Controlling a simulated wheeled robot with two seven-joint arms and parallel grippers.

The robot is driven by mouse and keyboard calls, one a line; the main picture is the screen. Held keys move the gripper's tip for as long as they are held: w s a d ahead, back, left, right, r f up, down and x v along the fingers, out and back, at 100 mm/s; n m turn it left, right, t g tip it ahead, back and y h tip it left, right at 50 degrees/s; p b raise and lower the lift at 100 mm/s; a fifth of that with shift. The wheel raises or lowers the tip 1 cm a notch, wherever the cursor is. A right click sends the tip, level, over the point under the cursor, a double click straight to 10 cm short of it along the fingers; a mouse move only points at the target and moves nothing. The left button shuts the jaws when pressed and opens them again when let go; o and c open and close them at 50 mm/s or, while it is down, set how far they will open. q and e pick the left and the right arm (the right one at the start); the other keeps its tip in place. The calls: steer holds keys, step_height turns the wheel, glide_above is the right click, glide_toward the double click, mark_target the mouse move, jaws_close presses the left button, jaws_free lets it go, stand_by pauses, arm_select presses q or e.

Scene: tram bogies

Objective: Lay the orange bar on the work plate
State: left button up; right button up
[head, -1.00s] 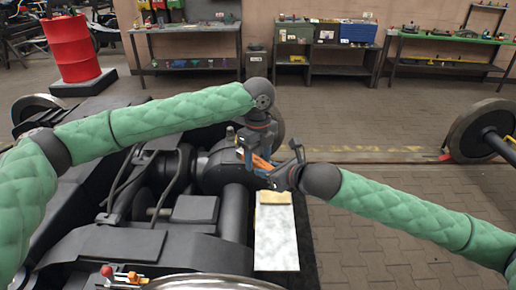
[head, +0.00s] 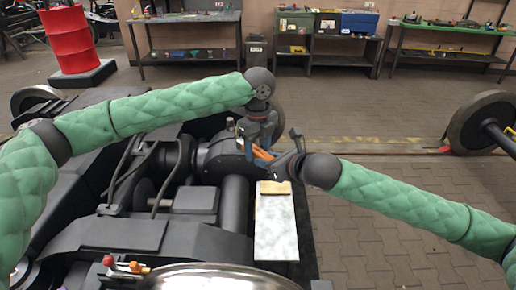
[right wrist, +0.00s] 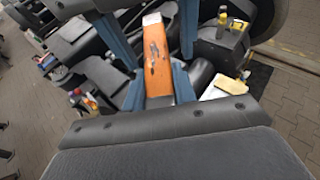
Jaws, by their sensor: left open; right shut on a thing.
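The orange bar (head: 263,153) is held in the air by my right gripper (head: 276,159), just beyond the far end of the work plate. In the right wrist view the bar (right wrist: 157,62) lies lengthwise between the blue fingers, with a pale far end. My left gripper (head: 259,143) is open and points down close around the bar; whether it touches the bar is unclear. The work plate (head: 276,230) is a pale, marbled slab below and nearer to me. A yellowish block (head: 274,187) sits at its far end.
The dark bogie frame (head: 110,235) with hoses fills the left, beside the plate. A wheel (head: 478,122) on an axle stands at the right. Benches with tools (head: 188,17) line the back wall, and a red drum (head: 68,40) stands at the back left. The paved floor at the right is open.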

mark_target(238, 140)
steer(key=shift+w+a+f, duration=0.15)
steer(key=shift+w+f, duration=0.05)
steer(key=shift+w, duration=0.05)
arm_select(q)
step_height(238, 140, up, 12)
steer(key=shift+f, duration=0.15)
arm_select(e)
steer(key=w+a+f+n+g+y, duration=0.3)
steer(key=w+a+f+n+g, duration=0.1)
steer(key=w+f, duration=0.2)
steer(key=shift+f+n+y, duration=0.3)
steer(key=shift+f, duration=0.5)
arm_select(q)
steer(key=w+a+f+n, duration=0.1)
steer(key=a+f, duration=0.1)
steer(key=w+a+f+n, duration=0.2)
steer(key=f, duration=0.1)
steer(key=w+a+f+n, duration=0.1)
steer(key=w+f, duration=0.1)
steer(key=f, duration=0.1)
steer(key=shift+w+a+f, duration=0.15)
steer(key=shift+a+f, duration=0.1)
steer(key=shift+a, duration=0.15)
step_height(238, 140, down, 12)
steer(key=shift+n, duration=0.3)
steer(key=shift+c, duration=0.4)
